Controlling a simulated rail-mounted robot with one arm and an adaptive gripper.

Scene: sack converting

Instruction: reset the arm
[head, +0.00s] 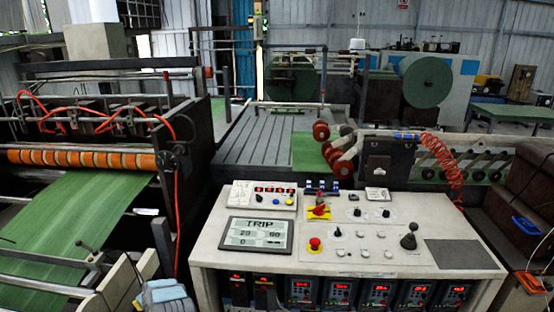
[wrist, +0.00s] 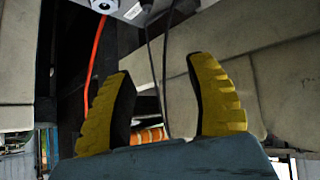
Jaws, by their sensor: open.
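My gripper (wrist: 161,85) shows in the wrist view with its two yellow ribbed fingers spread well apart. In the head view, a grey-blue part of my arm shows at the bottom edge, left of the control console (head: 345,268). The fingers cannot be made out there. The console's screen (head: 257,234) reads TRIP, with numbers below.
The console carries a red mushroom button (head: 315,243), a red rotary switch (head: 319,209) on yellow and a black lever (head: 409,238). A machine with an orange-banded roller (head: 82,159) and green web (head: 85,208) stands left. An orange cable (wrist: 93,62) hangs near the left finger.

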